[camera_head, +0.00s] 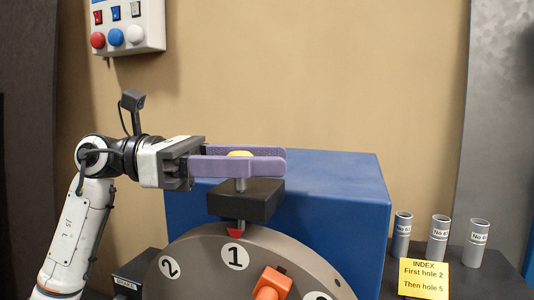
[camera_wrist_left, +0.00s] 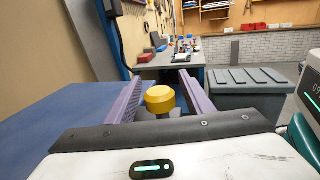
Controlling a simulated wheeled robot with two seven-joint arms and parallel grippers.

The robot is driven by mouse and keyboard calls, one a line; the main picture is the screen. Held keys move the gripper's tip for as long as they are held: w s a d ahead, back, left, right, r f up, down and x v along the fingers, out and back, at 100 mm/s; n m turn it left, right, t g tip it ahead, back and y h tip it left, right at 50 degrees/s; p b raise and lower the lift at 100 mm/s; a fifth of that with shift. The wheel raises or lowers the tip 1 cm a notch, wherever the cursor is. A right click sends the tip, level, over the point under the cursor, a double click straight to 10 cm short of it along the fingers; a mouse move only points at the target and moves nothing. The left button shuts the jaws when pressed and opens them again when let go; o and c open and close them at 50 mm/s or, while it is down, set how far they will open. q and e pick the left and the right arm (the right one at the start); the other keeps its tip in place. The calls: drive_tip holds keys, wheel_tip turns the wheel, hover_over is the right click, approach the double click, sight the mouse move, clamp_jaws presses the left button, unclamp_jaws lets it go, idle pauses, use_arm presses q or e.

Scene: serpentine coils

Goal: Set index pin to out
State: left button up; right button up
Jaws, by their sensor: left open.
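The index pin has a yellow knob (camera_head: 239,154) on a grey stem that stands upright in a black block (camera_head: 246,203). The knob also shows in the left wrist view (camera_wrist_left: 160,98). Below the block, a red marker (camera_head: 235,232) sits at the rim of the grey index plate (camera_head: 203,250), right above the number 1. My left gripper (camera_head: 283,156) is open, level with the knob. Its purple fingers lie on either side of the knob, with gaps visible in the left wrist view. Whether the pin tip sits in a hole is hidden. My right gripper is not in view.
A blue housing (camera_head: 340,200) stands behind the plate. An orange handle (camera_head: 272,284) juts from the plate's front. Several grey cylinders (camera_head: 438,238) and a yellow note (camera_head: 424,279) are at right. A button box (camera_head: 128,22) hangs on the wall at upper left.

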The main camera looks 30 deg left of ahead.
use_arm(q)
drive_tip(key=shift+w+d, duration=0.2)
drive_tip(key=shift+d, duration=0.15)
clamp_jaws()
drive_tip(key=shift+a+r+p, duration=0.1)
drive_tip(key=shift+r+p, duration=0.75)
drive_tip(key=shift+r, duration=0.55)
unclamp_jaws()
